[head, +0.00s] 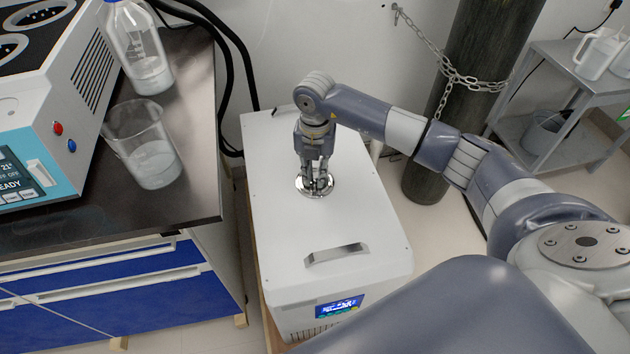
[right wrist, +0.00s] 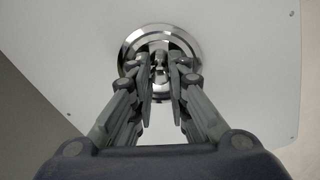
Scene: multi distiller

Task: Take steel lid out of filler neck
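The white box-shaped unit (head: 335,225) has a round steel filler neck (head: 301,186) in its top. In the right wrist view the neck shows as a shiny ring (right wrist: 128,46). The small knob of the steel lid (right wrist: 158,72) shows inside the ring, between my fingers. My right gripper (head: 317,182) points straight down at the neck. Its fingers (right wrist: 159,68) are close together on both sides of the knob and look shut on it. The fingers hide much of the lid, and I cannot tell whether it is raised. My left gripper is not in view.
A handle (head: 336,254) stands on the unit's top, nearer me. A dark bench (head: 60,232) at the left holds a beaker (head: 150,150), a bottle (head: 140,50) and a device (head: 85,80). A chained gas cylinder (head: 455,110) and a shelf (head: 540,140) stand at the right.

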